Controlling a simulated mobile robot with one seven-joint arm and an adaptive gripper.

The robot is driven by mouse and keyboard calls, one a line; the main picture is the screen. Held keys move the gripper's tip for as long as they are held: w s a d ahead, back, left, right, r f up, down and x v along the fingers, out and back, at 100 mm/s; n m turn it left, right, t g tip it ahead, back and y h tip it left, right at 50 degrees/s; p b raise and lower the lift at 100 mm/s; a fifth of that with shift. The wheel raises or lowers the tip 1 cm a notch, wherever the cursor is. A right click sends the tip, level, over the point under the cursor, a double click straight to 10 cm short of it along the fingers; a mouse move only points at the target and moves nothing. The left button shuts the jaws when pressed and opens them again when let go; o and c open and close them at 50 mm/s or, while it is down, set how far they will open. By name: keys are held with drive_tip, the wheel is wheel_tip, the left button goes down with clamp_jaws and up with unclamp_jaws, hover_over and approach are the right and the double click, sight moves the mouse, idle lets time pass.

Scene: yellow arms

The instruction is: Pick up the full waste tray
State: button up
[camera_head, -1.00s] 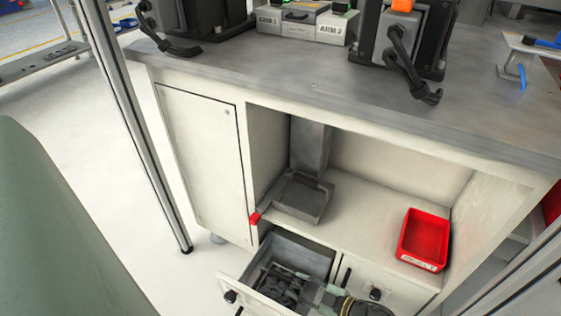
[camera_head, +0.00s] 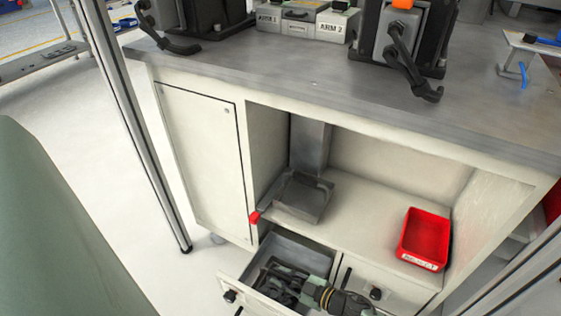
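A grey square tray (camera_head: 301,197) sits on the cabinet shelf, below a grey vertical chute (camera_head: 309,147). A red bin (camera_head: 424,238) with a white label stands on the same shelf to the right. I cannot tell which of them is the waste tray, or how full either is. My gripper (camera_head: 272,282) is at the open drawer (camera_head: 297,250) below the shelf, apart from both. Its dark fingers blend with the drawer's dark inside, so I cannot tell whether they are open or whether they touch anything there.
The cabinet's left door (camera_head: 203,162) is shut. A small red block (camera_head: 254,217) sticks out by the shelf's left edge. A grey worktop (camera_head: 330,85) overhangs the shelf and carries clamps and boxes. A metal post (camera_head: 140,150) stands at the left. The shelf between tray and bin is clear.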

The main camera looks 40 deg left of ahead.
clamp_jaws()
idle(0.7)
